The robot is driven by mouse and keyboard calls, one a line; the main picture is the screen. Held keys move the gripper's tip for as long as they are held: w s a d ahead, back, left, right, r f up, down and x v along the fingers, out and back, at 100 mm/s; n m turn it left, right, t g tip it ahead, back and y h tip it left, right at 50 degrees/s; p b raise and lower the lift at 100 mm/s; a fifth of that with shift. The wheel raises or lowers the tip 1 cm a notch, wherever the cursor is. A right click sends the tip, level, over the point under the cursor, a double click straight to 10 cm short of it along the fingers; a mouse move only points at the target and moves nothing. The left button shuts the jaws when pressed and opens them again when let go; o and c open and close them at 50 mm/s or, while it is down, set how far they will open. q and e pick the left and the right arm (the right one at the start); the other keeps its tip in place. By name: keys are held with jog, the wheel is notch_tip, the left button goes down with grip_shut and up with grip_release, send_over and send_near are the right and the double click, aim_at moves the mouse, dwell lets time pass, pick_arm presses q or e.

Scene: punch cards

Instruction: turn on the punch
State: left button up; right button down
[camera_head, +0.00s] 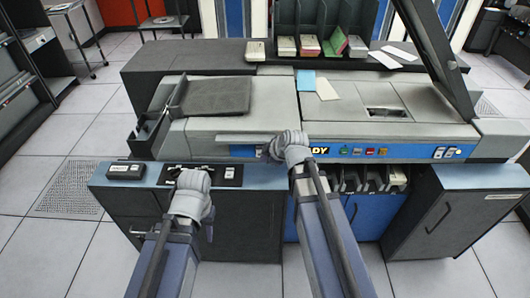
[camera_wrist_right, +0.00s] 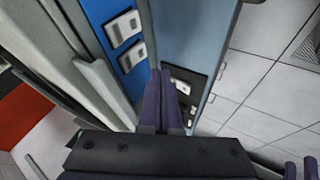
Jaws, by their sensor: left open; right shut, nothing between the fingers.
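The punch is the large grey machine (camera_head: 235,122) across the middle of the head view.
A small black box (camera_head: 126,170) sits on the ledge's left end. Card bins (camera_head: 372,180) are under the front strip. An upper rack (camera_head: 325,30) holds card stacks, and loose cards lie on the top.

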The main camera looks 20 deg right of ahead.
aim_at(260, 152)
pick_arm(q)
notch_tip(260, 152, up, 6)
jog(key=p, duration=0.5)
jog(key=shift+r, duration=0.25)
pick_arm(e)
jog(key=v, duration=0.8)
jog(key=shift+w+r, duration=0.15)
jog(key=shift+w, duration=0.15)
pick_arm(q)
jog(key=shift+a, duration=0.15)
pick_arm(e)
jog(key=shift+a, duration=0.1)
jog(key=shift+g, duration=0.4)
jog(key=b+x, duration=0.6)
jog(key=x, duration=0.1)
jog(key=s+b+x, duration=0.1)
jog(key=b+x, duration=0.2)
jog(key=x, duration=0.1)
jog(key=shift+w+f, duration=0.1)
jog(key=shift+f, duration=0.35)
jog(key=w, duration=0.2)
jog(key=w+d, duration=0.1)
jog(key=w, duration=0.1)
jog(key=shift+f, duration=0.1)
pick_arm(q)
notch_tip(260, 152, down, 9)
jog(key=a, duration=0.1)
jog(key=shift+w+a+f, duration=0.2)
jog(key=shift+w+a, duration=0.05)
jog(key=shift+w, duration=0.15)
